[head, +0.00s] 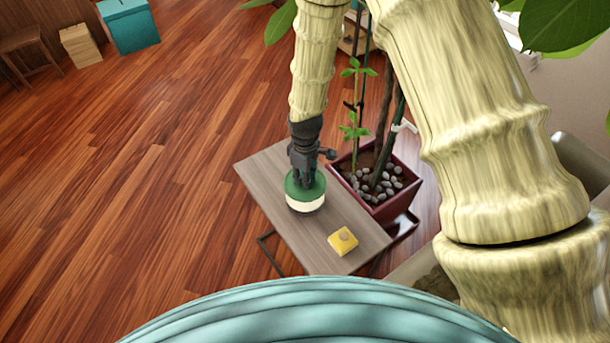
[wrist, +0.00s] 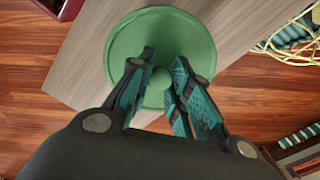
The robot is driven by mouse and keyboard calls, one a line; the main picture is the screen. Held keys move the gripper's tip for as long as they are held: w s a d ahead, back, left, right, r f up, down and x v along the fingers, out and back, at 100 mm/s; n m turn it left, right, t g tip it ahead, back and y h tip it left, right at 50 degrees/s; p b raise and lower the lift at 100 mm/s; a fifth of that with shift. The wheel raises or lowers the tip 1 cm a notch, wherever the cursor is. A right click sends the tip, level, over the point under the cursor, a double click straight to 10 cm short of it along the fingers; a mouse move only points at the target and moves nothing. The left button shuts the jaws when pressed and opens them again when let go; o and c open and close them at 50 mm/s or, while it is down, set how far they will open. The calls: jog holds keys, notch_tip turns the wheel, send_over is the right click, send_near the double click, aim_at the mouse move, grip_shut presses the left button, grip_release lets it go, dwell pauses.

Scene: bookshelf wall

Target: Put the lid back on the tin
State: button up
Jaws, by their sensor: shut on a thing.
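The tin (head: 305,206) is a short cream cylinder on the small wooden table. The round green lid (head: 293,188) is right over its top, roughly in line with it. I cannot tell whether the lid rests fully on the rim or hovers just above it. My gripper (head: 304,180) points down over the lid. In the wrist view my gripper (wrist: 161,76) has its fingers on either side of the small round knob of the lid (wrist: 160,28), shut on it. The lid hides the tin in the wrist view.
A yellow block-like item (head: 343,240) lies on the table (head: 265,163), near its front right corner. A dark red planter (head: 395,205) with pebbles and tall stems stands close on the right. The table's left part is clear.

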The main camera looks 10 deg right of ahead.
jog(key=shift+f+b, duration=1.15)
jog(key=shift+f, duration=0.6)
jog(key=shift+f+b, duration=0.35)
jog(key=shift+f, duration=0.6)
jog(key=shift+p, duration=0.35)
jog(key=shift+f, duration=0.15)
dwell(1.0)
jog(key=o, duration=1.4)
jog(key=shift+p, duration=0.3)
